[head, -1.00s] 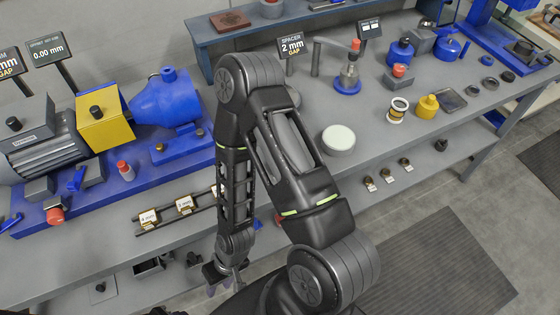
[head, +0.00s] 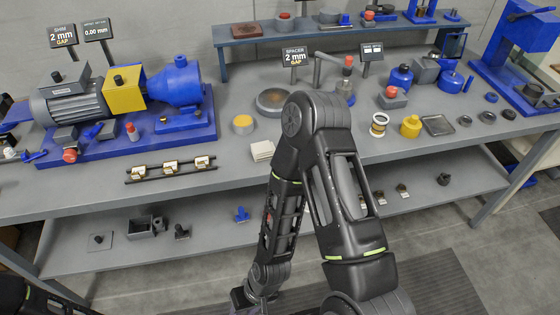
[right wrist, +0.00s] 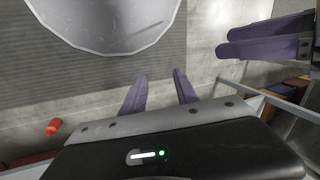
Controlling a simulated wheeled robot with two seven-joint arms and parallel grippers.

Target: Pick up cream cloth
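The cream cloth (head: 262,151) looks like a small folded square. It lies flat on the grey bench top (head: 225,160), just left of my raised right arm in the head view. My right gripper (head: 243,299) hangs low in front of the bench, well apart from the cloth, at the bottom of the head view. In the right wrist view its two purple fingers (right wrist: 160,88) are spread with nothing between them. Another purple finger pair, my left gripper (right wrist: 225,42), shows at the upper right there; its opening is unclear. The cloth is not visible in that view.
Near the cloth are a yellow-topped round part (head: 243,124), a round grey dish (head: 273,102) and a rail with several small blocks (head: 171,168). A blue motor-and-pump unit (head: 180,92) stands at left. A lower shelf (head: 205,228) runs under the bench.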

